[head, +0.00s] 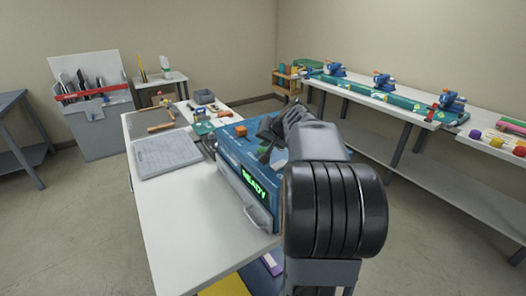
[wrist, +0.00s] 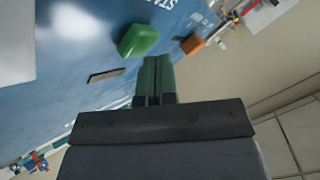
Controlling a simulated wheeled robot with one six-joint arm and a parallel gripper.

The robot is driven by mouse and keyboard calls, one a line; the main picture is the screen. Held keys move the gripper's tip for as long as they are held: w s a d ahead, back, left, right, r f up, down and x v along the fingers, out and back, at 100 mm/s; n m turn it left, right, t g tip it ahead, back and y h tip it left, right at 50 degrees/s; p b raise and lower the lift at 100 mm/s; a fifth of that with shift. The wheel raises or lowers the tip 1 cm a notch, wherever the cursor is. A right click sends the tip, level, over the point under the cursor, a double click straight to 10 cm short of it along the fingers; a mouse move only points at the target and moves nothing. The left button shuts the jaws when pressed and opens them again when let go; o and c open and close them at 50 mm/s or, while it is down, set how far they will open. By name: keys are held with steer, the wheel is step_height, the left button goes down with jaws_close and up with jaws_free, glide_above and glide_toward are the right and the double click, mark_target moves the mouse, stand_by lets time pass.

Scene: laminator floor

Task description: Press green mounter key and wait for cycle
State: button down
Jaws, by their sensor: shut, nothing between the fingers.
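The blue mounter (head: 232,158) stands on the white table, with a lit green READY display (head: 254,186) on its front. In the wrist view the green key (wrist: 138,40) stands up from the mounter's blue top (wrist: 80,50), just left of and beyond my fingertips. My gripper (wrist: 157,62) is shut and empty, close over the top beside the key; I see a gap between them in the picture but cannot tell the height. In the head view my gripper (head: 266,152) and arm hide the green key. An orange key (wrist: 192,44) also shows in the head view (head: 241,131).
A grey mat (head: 167,155) and hand tools lie on the white table (head: 175,215). A long bench (head: 375,110) with blue clamping devices runs along the right wall. A grey tool bin (head: 100,120) stands at the back left.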

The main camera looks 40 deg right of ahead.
mark_target(265, 149)
steer(key=shift+f+b, duration=0.55)
steer(key=shift+b, duration=0.05)
stand_by(0.7)
stand_by(0.4)
steer(key=shift+r+p, duration=0.6)
steer(key=shift+r, duration=0.35)
steer(key=shift+r, duration=0.1)
steer(key=shift+r+p, duration=1.85)
steer(key=shift+r, duration=0.6)
